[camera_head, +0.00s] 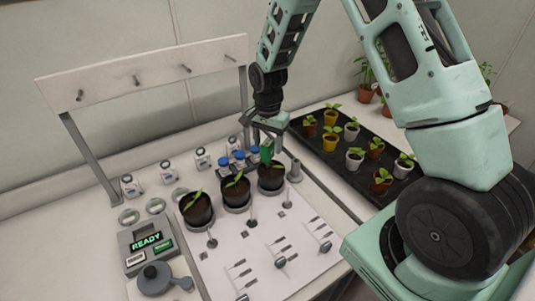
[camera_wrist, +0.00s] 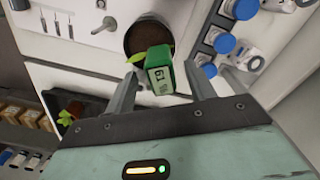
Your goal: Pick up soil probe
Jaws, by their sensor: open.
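The green block-like device, likely the soil probe (camera_head: 267,150), stands at the rearmost black plant pot (camera_head: 271,178). In the wrist view the soil probe (camera_wrist: 160,75) shows a printed number label, with the dark pot and a green leaf behind it. My gripper (camera_head: 268,133) is over that pot, pointing down. In the wrist view its two fingers are open, one on each side of the probe, with gaps visible. The probe's lower end is hidden, so I cannot tell how deep it sits in the soil.
Two more potted seedlings (camera_head: 197,209) (camera_head: 237,191) stand in line on the white board (camera_head: 235,255), which holds small tools. Blue-capped bottles (camera_head: 224,160) are close behind. A grey device reading READY (camera_head: 147,241) is front left. A black tray (camera_head: 343,169) of small pots is at right.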

